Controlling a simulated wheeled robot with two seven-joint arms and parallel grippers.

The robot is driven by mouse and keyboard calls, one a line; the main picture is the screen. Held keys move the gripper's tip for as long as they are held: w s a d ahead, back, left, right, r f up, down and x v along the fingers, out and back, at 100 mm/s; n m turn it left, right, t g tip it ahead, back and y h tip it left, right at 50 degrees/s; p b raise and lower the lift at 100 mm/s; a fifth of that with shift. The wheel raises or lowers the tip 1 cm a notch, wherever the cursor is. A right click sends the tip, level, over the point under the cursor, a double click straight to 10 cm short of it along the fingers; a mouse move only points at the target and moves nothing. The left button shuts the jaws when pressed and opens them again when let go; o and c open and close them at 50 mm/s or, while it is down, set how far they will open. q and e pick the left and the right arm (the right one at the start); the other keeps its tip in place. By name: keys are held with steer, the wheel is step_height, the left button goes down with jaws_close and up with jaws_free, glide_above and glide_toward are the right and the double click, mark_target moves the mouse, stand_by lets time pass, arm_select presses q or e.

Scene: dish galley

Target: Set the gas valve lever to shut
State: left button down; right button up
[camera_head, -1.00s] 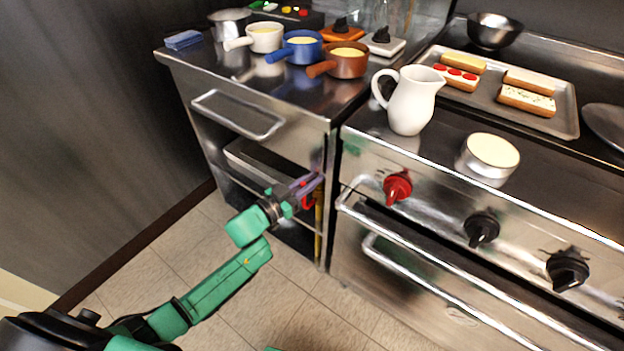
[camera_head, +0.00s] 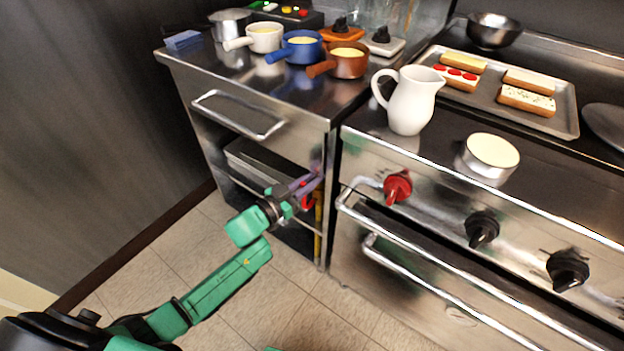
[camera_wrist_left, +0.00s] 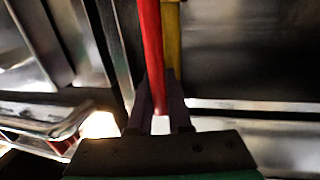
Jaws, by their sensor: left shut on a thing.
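The gas valve lever is a red bar that runs up from between my left gripper's fingers in the left wrist view (camera_wrist_left: 150,50). In the head view a small red part of the lever (camera_head: 307,200) shows beside the fingers, low at the cabinet's right edge. A yellow pipe (camera_wrist_left: 171,45) runs upright just behind the lever; it also shows in the head view (camera_head: 318,215). My left gripper (camera_head: 308,184) is shut on the red lever, and its fingertips (camera_wrist_left: 160,105) lie either side of it. The valve body is hidden. My right gripper is not in view.
The steel cabinet with a drawer handle (camera_head: 238,115) stands at the left. The range with a red knob (camera_head: 397,187), black knobs (camera_head: 481,229) and a long rail (camera_head: 450,262) is close on the right. The tiled floor (camera_head: 290,300) below is clear.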

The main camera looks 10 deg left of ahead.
arm_select(q)
steer(key=shift+a, duration=0.1)
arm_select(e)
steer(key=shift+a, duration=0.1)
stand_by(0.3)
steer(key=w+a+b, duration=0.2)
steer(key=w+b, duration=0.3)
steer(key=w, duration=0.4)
arm_select(q)
steer(key=w+a+f+n+t+y+b, duration=0.1)
steer(key=a+f+n, duration=0.4)
steer(key=n, duration=0.5)
steer(key=w+a+f+n+t+y+b, duration=0.1)
steer(key=a+f+n+b, duration=0.4)
steer(key=n, duration=0.5)
steer(key=shift+w+a+f+n+t, duration=0.3)
steer(key=shift+w+a+f+t, duration=0.2)
steer(key=shift+w+t, duration=0.55)
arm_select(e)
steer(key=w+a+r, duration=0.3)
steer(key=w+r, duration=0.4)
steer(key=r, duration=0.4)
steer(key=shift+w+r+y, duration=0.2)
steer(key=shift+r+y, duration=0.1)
arm_select(q)
steer(key=shift+w+f+y, duration=0.1)
steer(key=shift+y, duration=0.2)
